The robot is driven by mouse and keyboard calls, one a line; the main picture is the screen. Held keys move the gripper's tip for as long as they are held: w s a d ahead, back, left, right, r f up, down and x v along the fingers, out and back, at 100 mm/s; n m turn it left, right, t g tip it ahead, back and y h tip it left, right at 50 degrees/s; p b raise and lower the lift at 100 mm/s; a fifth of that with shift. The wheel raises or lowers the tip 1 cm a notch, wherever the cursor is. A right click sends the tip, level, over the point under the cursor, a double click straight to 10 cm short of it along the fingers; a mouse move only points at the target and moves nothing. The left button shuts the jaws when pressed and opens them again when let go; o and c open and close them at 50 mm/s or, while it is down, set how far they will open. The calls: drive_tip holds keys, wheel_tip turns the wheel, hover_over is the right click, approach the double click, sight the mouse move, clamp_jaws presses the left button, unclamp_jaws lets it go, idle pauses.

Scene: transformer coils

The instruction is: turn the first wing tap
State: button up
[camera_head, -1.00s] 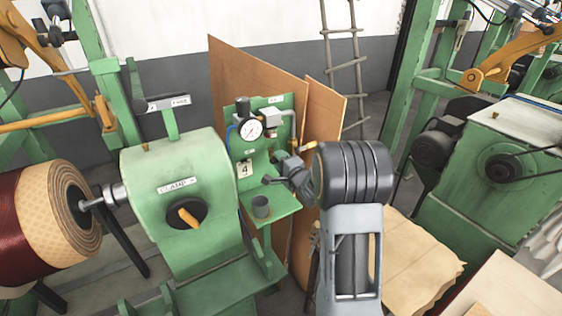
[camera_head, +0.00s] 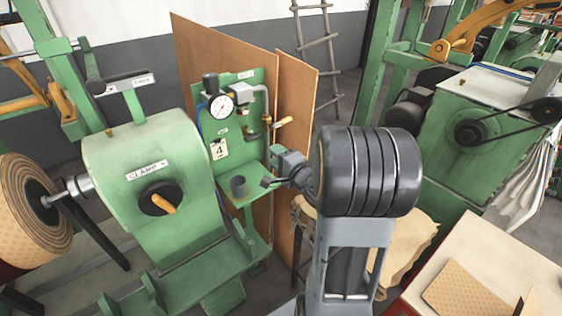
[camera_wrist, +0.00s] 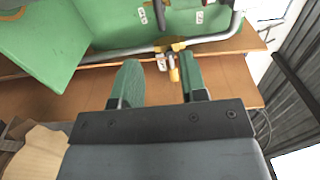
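A small brass tap fitting (camera_head: 267,119) with a yellow handle (camera_head: 284,121) sits on the pipe at the right side of the green gauge board (camera_head: 228,148). In the wrist view, brass fittings (camera_wrist: 172,47) and the yellow handle (camera_wrist: 173,70) show on a grey pipe, beyond and between the finger ends. I cannot tell which fitting is the first wing tap. My gripper (camera_head: 268,182) is in front of the board, below the handle. The wrist view shows its two green fingers (camera_wrist: 161,80) spread apart, with nothing held and a visible gap to the handle.
A grey cup (camera_head: 238,186) stands on the green shelf under the board. The green clamp machine (camera_head: 130,165) is at the left. Brown panels (camera_head: 297,95) stand behind the board. A pale table (camera_head: 480,265) and another green machine (camera_head: 470,115) are at the right.

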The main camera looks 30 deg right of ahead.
drive_tip(key=shift+s+d, duration=0.15)
drive_tip(key=shift+s, duration=0.75)
